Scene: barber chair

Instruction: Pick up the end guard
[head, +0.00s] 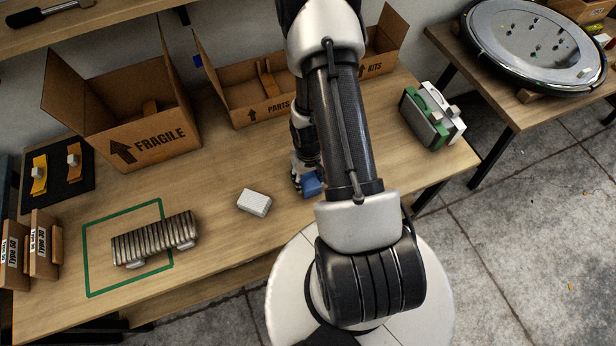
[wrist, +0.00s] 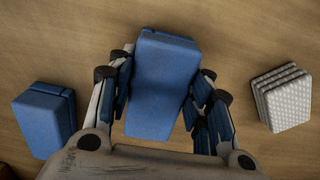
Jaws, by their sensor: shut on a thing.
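A blue padded block (wrist: 162,85), a layered piece that may be the end guard, sits between my fingers in the wrist view. My gripper (wrist: 164,100) is shut on it, with a finger against each side. A second similar blue block (wrist: 45,118) lies to the left, apart from the fingers. No label shows which piece is the end guard. In the head view my gripper (head: 304,178) is low over the table, mostly hidden behind my arm. A blue piece (head: 312,183) shows beside it; the second blue block does not show there.
A white block (head: 254,202) lies left of my gripper, also seen in the wrist view (wrist: 283,97). A ribbed metal piece (head: 155,240) lies across a green outline (head: 88,265). Open cardboard boxes (head: 150,137) stand behind. A green-and-white case (head: 432,115) stands right.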

